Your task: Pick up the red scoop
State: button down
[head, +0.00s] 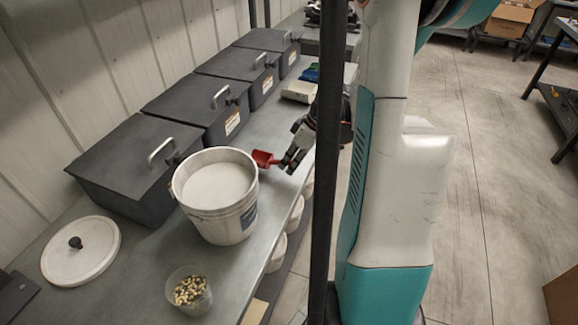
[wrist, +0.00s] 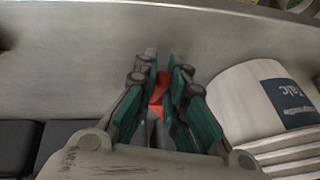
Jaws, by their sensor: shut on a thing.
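The red scoop (head: 264,158) is in the head view, just right of the white bucket's rim and above or over the grey bench. My gripper (head: 288,164) is at the scoop's right end, shut on its handle. In the wrist view, my gripper (wrist: 164,72) has its fingers on either side of a red part of the scoop (wrist: 160,86). The fingers hide much of the handle. I cannot tell whether the scoop touches the bench.
A white bucket (head: 238,226) of white powder stands close by. Several black lidded bins (head: 128,160) line the wall. A round white lid (head: 80,262) and a clear cup of seeds (head: 190,306) lie in front. A dark post (head: 326,130) crosses the view.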

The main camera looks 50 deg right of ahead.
notch_tip(320, 180, up, 17)
jog(key=p, duration=0.5)
jog(key=shift+p, duration=0.3)
jog(key=shift+s, duration=0.1)
dwell(0.7)
